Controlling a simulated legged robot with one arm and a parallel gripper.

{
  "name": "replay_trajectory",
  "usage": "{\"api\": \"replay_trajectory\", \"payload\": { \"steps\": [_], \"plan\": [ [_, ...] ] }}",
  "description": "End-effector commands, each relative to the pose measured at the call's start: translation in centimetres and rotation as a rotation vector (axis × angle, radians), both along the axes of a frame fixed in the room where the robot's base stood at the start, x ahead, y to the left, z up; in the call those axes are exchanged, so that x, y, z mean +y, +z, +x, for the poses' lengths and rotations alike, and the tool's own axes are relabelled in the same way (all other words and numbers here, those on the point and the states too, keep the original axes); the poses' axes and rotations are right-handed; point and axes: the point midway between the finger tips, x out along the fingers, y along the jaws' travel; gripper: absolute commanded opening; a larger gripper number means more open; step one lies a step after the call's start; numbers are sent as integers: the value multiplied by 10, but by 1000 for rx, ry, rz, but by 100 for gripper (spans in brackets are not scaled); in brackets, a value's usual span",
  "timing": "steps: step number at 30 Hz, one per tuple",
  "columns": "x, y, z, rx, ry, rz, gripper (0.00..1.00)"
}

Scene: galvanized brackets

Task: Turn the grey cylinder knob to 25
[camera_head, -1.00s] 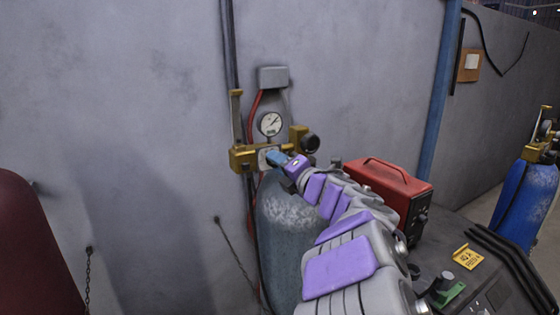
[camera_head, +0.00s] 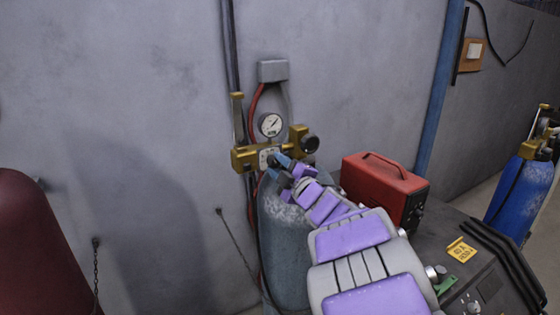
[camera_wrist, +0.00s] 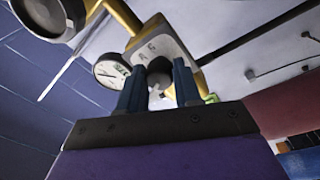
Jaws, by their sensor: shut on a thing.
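The grey gas cylinder (camera_head: 288,250) stands against the wall with a brass regulator (camera_head: 245,159) at its top. A white plate with markings (camera_head: 266,153) sits on the regulator's front. My gripper (camera_head: 276,163) is at this plate. In the wrist view my blue fingers (camera_wrist: 159,86) are shut on a small round knob (camera_wrist: 158,77), one finger on each side. The plate (camera_wrist: 164,44) shows behind it. The knob's pointer and the number it points to cannot be read. In the head view my gripper hides the knob.
A pressure gauge (camera_head: 270,124) sits just above the plate, and a larger dark round knob (camera_head: 310,144) is to the right. A red box (camera_head: 385,183) stands on a dark machine at right. A blue cylinder (camera_head: 520,190) is far right, a dark red one (camera_head: 35,250) at left.

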Motion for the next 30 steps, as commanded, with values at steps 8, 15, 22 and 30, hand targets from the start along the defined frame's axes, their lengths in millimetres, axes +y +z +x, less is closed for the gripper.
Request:
{"api": "replay_trajectory", "payload": {
  "steps": [8, 15, 22, 30],
  "plan": [
    [2, 0, -1, 151, 0, 216, 3],
    [3, 2, -1, 276, 3, 407, 3],
    [3, 2, -2, 398, 1, 590, 3],
    [3, 2, -2, 542, 0, 802, 3]
  ]
}}
